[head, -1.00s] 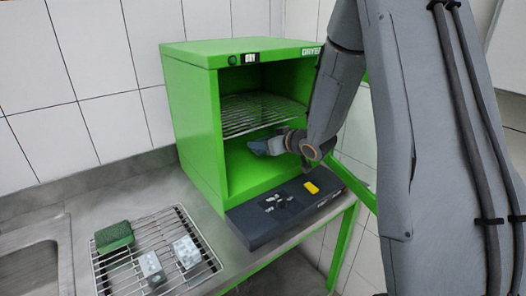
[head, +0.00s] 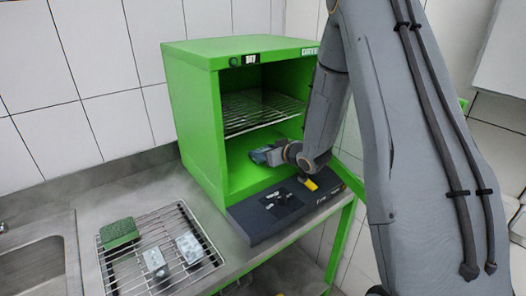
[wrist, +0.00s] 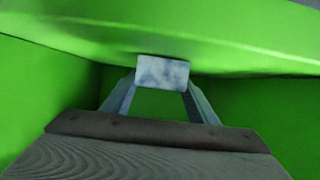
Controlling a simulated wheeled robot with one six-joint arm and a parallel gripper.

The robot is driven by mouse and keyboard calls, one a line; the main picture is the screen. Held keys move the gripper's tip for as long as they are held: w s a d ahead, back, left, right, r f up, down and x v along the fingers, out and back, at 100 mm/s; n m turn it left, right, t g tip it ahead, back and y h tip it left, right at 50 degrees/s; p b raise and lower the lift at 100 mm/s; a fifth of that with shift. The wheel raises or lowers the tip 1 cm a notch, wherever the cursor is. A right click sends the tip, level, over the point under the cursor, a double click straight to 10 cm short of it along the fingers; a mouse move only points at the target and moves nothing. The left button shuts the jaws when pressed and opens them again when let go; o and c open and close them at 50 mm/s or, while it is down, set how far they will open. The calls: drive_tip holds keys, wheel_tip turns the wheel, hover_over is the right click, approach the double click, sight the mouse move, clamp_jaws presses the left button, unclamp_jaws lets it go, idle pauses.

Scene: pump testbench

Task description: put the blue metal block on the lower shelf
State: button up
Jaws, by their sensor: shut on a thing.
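My gripper (head: 266,155) is inside the open lower compartment of the green cabinet (head: 196,120), close above its floor in the head view. In the wrist view my gripper (wrist: 161,88) is shut on a pale blue-white mottled block (wrist: 162,72), held between the two fingertips. The block is hard to make out in the head view. The lower compartment's green floor (head: 238,185) is the lower shelf surface; whether the block touches it I cannot tell. A wire shelf (head: 250,112) spans the cabinet above my gripper.
A dark panel (head: 262,218) with a yellow piece (head: 308,184) lies before the cabinet opening, below my arm. To the left, a wire rack (head: 180,262) holds a green sponge (head: 118,232) and two pale blocks (head: 189,247). A sink (head: 35,265) is at far left.

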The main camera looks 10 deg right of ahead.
drive_tip(key=shift+f, duration=0.2)
drive_tip(key=o, duration=1.4)
drive_tip(key=shift+r, duration=0.1)
drive_tip(key=shift+r, duration=0.2)
drive_tip(key=s+d+m+g+h, duration=0.1)
drive_tip(key=s+g, duration=0.1)
drive_tip(key=s, duration=0.4)
drive_tip(key=s+d+r+m+g+h+b, duration=0.1)
drive_tip(key=s+d+h, duration=0.1)
drive_tip(key=s, duration=0.5)
drive_tip(key=s+d+m+g+h+b, duration=0.1)
drive_tip(key=s+g+h, duration=0.1)
drive_tip(key=s, duration=0.5)
drive_tip(key=shift+d+r+g, duration=0.2)
drive_tip(key=shift+d+g, duration=0.1)
drive_tip(key=s+a+g, duration=0.1)
drive_tip(key=s+a, duration=0.1)
drive_tip(key=s, duration=0.2)
drive_tip(key=s+a+m+g, duration=0.1)
drive_tip(key=s+g, duration=0.1)
drive_tip(key=s, duration=0.3)
drive_tip(key=s+a+g, duration=0.2)
drive_tip(key=s, duration=0.2)
drive_tip(key=shift+s+a+f, duration=0.25)
drive_tip(key=shift+s+a, duration=0.05)
drive_tip(key=shift+a, duration=0.05)
